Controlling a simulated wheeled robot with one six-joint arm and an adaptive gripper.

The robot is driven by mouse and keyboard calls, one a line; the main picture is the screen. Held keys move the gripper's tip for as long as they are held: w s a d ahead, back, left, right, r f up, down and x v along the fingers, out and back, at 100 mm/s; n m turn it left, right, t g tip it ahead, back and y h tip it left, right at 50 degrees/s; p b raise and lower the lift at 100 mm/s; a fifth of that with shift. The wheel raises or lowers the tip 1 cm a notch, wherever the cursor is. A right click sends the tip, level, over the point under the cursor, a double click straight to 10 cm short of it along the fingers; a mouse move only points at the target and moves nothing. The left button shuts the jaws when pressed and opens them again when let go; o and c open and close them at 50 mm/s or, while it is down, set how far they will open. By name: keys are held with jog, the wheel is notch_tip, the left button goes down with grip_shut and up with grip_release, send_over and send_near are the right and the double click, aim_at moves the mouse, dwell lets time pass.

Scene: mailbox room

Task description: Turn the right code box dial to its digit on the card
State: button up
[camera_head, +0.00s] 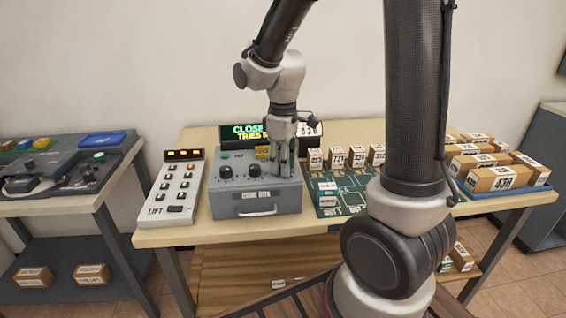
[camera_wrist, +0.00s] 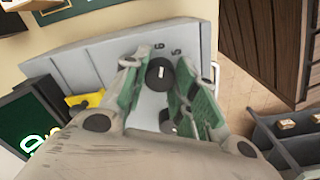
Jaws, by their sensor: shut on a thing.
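The grey code box (camera_head: 240,207) stands on the table, with a drawer handle on its front. Two black dials show on it, the left dial (camera_head: 226,171) and the middle dial (camera_head: 253,170); my gripper (camera_head: 282,170) hides the right dial in the head view. In the wrist view my gripper (camera_wrist: 160,82) is shut on the right dial (camera_wrist: 160,73), a green-padded finger at each side. A white mark shows on the dial, and digits beside it. The middle dial (camera_wrist: 168,125) is partly hidden by a finger. A yellow card (camera_head: 262,152) is at the box's back; its writing is unreadable.
A display (camera_head: 240,133) behind the box shows green "CLOSE" and yellow "TRIES", partly hidden by my arm. A lift panel (camera_head: 174,190) stands left of the box. A green board (camera_head: 335,197) and several parcels (camera_head: 500,178) are to the right.

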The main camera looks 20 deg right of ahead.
jog(key=shift+n, duration=0.7)
jog(key=o, duration=1.1)
jog(key=shift+c, duration=0.2)
notch_tip(320, 180, up, 12)
